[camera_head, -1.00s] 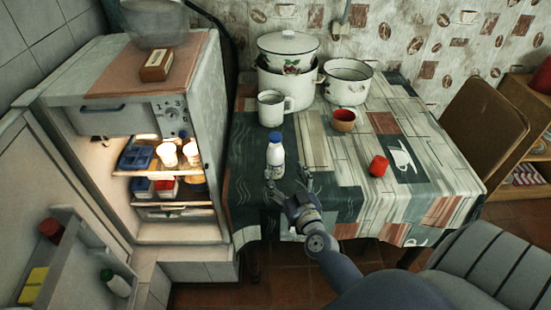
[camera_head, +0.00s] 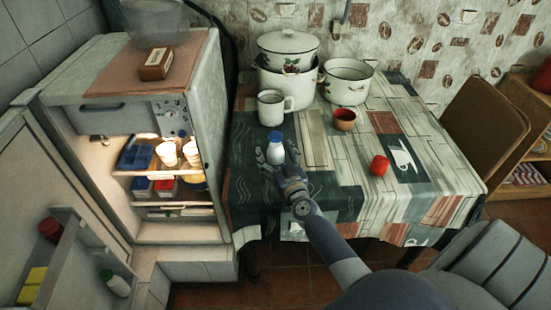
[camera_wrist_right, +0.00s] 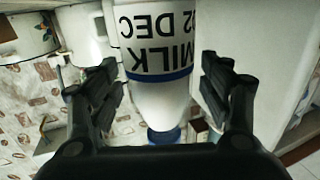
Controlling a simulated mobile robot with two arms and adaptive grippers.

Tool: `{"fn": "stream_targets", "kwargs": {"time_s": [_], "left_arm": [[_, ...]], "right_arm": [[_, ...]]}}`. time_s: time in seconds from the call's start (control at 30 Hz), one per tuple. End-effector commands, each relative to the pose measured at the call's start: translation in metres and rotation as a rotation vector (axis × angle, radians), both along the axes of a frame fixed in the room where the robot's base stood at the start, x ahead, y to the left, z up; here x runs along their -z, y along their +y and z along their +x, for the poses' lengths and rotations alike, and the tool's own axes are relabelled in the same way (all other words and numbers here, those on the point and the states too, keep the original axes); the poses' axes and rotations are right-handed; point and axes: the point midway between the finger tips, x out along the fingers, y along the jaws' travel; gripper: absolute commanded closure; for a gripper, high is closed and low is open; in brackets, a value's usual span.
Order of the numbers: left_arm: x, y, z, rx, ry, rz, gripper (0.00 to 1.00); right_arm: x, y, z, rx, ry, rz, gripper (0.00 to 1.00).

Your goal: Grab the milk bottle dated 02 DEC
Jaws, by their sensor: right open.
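The milk bottle (camera_head: 275,149) is white with a blue cap and stands upright on the table near its left front part. In the right wrist view the bottle (camera_wrist_right: 155,55) appears upside down, with "MILK" and "02 DEC" on its label. My right gripper (camera_head: 277,158) is open, with its fingers around the bottle, one on each side. In the right wrist view a gap shows between the bottle and each finger. The bottle's lower part is partly hidden by the gripper in the head view. My left gripper is not in view.
A white mug (camera_head: 271,107), a lidded pot (camera_head: 287,78) and an open pot (camera_head: 347,84) stand behind the bottle. The open fridge (camera_head: 208,120) stands to the left. Table space right of the bottle is clear.

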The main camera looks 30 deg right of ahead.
Motion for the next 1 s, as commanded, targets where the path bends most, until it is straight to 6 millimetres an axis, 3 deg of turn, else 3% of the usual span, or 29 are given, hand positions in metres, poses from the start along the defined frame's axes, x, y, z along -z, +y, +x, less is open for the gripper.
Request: {"fn": "stream_targets", "kwargs": {"time_s": [0.1,0.4,0.77,1.0], "left_arm": [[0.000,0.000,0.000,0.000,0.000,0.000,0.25],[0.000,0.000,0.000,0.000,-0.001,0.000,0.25],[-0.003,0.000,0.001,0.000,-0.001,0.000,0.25],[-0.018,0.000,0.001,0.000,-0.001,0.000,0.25]], "right_arm": [[0.000,0.000,0.000,0.000,0.000,0.000,0.30],[0.000,0.000,0.000,0.000,0.000,0.000,0.98],[-0.006,0.000,0.000,0.001,-0.004,-0.001,0.98],[-0.022,0.000,0.000,0.002,-0.005,0.000,0.98]]}}
